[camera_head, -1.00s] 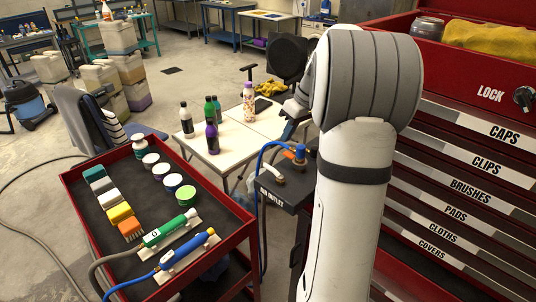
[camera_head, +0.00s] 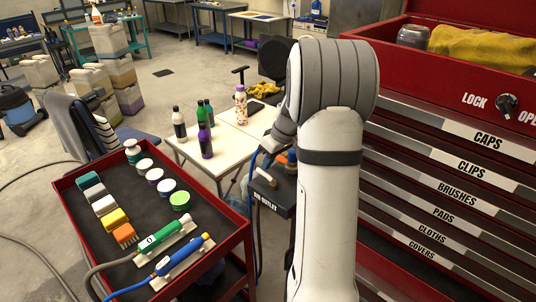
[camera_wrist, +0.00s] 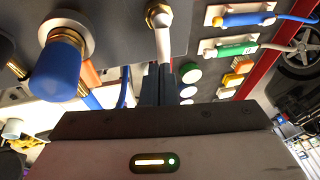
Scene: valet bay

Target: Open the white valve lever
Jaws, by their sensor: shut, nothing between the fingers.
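The white valve lever (camera_wrist: 163,42) hangs from a brass fitting on a dark grey panel at the top of the wrist view. In the head view the pale lever (camera_head: 266,178) shows small on top of the dark outlet box (camera_head: 273,199), left of my arm. My gripper (camera_wrist: 160,72) has its dark fingers together, with nothing between them. The fingertips appear just below the lever's free end in the wrist picture; I cannot tell whether they touch. In the head view my arm hides the fingers.
A blue-capped brass fitting (camera_wrist: 60,68) stands left of the lever, with an orange part close by. A red trolley (camera_head: 236,240) with brushes, tubs and two hose handles is on the left. A red drawer cabinet (camera_head: 400,95) stands close on the right.

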